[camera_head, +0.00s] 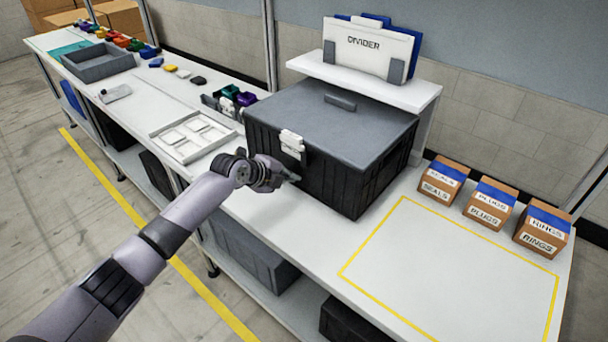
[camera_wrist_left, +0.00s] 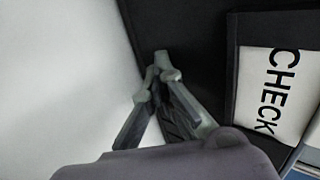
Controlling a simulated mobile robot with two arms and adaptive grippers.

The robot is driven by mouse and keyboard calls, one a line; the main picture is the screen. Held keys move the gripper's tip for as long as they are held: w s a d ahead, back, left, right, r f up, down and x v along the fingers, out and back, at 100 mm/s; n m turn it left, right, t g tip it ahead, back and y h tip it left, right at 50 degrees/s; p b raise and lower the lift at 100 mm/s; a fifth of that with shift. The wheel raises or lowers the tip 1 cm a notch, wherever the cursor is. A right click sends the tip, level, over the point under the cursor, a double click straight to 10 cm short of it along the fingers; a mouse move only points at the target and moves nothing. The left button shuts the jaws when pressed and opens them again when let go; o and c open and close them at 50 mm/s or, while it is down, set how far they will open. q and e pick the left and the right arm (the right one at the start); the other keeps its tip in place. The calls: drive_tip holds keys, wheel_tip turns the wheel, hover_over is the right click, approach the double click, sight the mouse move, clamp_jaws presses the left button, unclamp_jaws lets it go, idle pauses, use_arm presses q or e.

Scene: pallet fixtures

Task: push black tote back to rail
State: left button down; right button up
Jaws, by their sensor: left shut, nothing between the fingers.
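The black tote (camera_head: 338,155) stands on the white bench with its grey lid closed and a white latch on its front. It is close in front of the white raised shelf at the back. My left gripper (camera_head: 294,178) is shut and empty, with its fingertips at the tote's front face. In the left wrist view the gripper (camera_wrist_left: 160,58) points at a dark surface, and a white label reading CHECK (camera_wrist_left: 275,92) shows to the right. I cannot tell whether the fingertips touch the tote. My right gripper is not in view. No rail is clearly seen behind the tote.
A divider rack (camera_head: 368,50) stands on the raised shelf (camera_head: 400,92). Several brown boxes, including SEALS (camera_head: 443,181), line the right back. A yellow-outlined area (camera_head: 450,270) is clear. A white compartment tray (camera_head: 193,137) and a small dark holder (camera_head: 222,103) lie left of the tote.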

use_arm(q)
drive_tip(key=shift+w+d, duration=0.15)
drive_tip(key=shift+w, duration=0.05)
drive_tip(key=shift+s+a+r+p, duration=0.1)
drive_tip(key=shift+s+a+p, duration=0.15)
drive_tip(key=shift+p, duration=0.1)
drive_tip(key=s+a+p, duration=0.2)
drive_tip(key=shift+s, duration=0.4)
drive_tip(key=shift+s+a+p, duration=0.4)
drive_tip(key=shift+s+a, duration=0.2)
drive_tip(key=shift+s, duration=0.1)
